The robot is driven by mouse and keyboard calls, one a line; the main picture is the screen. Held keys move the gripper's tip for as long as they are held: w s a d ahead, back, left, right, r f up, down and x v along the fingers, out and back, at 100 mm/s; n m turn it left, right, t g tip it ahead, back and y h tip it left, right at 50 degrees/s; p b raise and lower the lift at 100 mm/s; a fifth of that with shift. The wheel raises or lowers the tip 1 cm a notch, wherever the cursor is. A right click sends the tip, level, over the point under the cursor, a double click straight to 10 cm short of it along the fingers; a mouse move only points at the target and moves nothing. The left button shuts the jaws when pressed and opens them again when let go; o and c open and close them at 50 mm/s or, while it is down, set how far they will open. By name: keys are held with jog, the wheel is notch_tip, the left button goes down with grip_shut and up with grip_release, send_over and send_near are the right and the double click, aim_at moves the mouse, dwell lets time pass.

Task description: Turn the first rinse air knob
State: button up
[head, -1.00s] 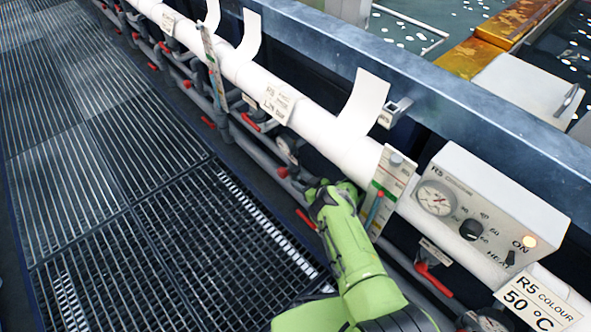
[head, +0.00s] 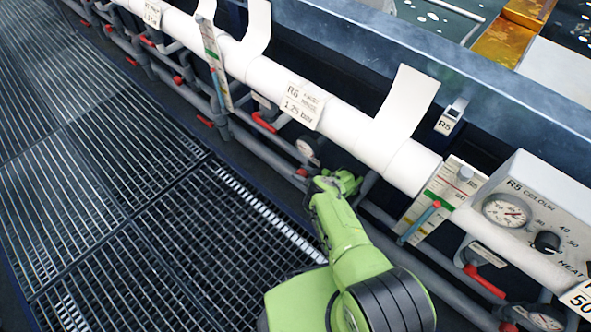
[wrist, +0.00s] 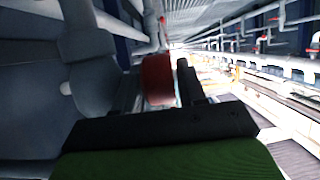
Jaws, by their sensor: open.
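A white label reading R6 first rinse, 1.25 bar (head: 303,105), is on the thick white pipe. A round gauge (head: 308,150) sits below it, beside my green gripper (head: 345,183), which is low under the pipe. In the wrist view a red knob (wrist: 158,78) stands between the dark fingers of my gripper (wrist: 160,88). The fingers are open, one on each side of it; I cannot tell whether they touch it. No knob shows clearly at the gripper in the head view.
The white pipe (head: 270,80) runs above my gripper, with grey pipes and red handles (head: 263,122) below it. A flow tube panel (head: 437,207) and the R5 heater box (head: 520,212) stand to the right. Open floor grating (head: 130,200) lies to the left.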

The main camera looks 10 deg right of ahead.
jog(key=c, duration=0.7)
jog(key=r+p, duration=0.1)
jog(key=p, duration=0.1)
jog(key=shift+g+h+p, duration=0.3)
jog(key=shift+g+p, duration=0.05)
jog(key=shift+g, duration=0.05)
jog(key=shift+f+g+p, duration=0.15)
jog(key=shift+g+p, duration=0.25)
jog(key=shift+p, duration=0.05)
jog(key=shift+f+g+h, duration=0.3)
jog(key=shift+g+h, duration=0.1)
jog(key=shift+h, duration=0.1)
jog(key=o, duration=0.7)
